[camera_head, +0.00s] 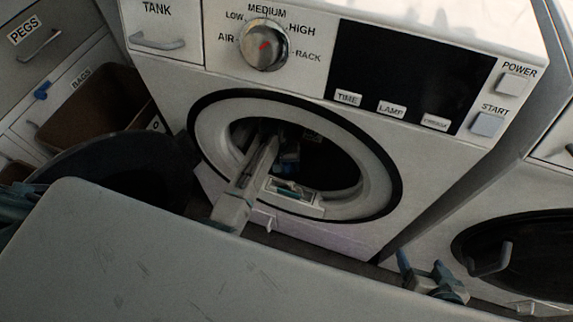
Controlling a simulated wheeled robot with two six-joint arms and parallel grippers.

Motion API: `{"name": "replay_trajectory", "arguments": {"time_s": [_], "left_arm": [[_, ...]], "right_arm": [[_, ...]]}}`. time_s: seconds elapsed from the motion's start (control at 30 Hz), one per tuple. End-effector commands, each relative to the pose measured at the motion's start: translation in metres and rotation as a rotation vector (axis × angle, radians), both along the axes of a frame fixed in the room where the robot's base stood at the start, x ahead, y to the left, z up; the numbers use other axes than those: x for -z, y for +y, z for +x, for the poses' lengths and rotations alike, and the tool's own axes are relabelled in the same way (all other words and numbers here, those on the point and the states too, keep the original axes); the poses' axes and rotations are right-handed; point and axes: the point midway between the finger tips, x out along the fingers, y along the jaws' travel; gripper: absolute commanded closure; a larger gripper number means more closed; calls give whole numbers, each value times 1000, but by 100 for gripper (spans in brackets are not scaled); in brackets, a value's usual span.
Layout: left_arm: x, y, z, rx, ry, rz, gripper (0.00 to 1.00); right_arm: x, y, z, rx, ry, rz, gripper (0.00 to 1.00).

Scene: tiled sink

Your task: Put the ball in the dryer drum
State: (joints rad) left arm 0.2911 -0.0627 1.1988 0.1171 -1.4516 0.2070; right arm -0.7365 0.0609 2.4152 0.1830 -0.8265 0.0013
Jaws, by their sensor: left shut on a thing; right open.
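The dryer drum (340,160) is dark inside and its round white opening (375,180) faces me. My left arm reaches through the opening, and my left gripper (289,152) is inside the drum's mouth, in shadow. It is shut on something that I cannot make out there. I cannot pick out the ball anywhere in view. My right gripper (430,275) is open and empty, low in front of the dryer's right side.
A dark round door (115,175) stands open left of the opening. Above are a dial (264,45) and a black panel (395,75). Drawers and a brown bin (90,110) are at the left. Another machine with a dark round door (530,255) is at the right.

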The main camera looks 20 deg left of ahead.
Motion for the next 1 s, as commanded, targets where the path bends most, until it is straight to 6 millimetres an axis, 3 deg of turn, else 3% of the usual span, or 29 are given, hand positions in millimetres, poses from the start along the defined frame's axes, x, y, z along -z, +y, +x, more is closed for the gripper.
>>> {"name": "replay_trajectory", "arguments": {"time_s": [0.1,0.13,0.2,0.23,0.57,1.0], "left_arm": [[3,0,0,0,0,0,73],[2,0,0,0,0,0,40],[2,0,0,0,0,0,26],[2,0,0,0,0,0,24],[-3,0,0,0,-1,0,24],[-68,12,-2,0,-1,0,24]], "right_arm": [[0,0,0,0,0,0,24],[0,0,0,0,0,0,24],[0,0,0,0,0,0,24],[0,0,0,0,0,0,24],[-1,0,0,-1,2,-1,24],[-12,-10,-7,-28,152,-81,24]]}}
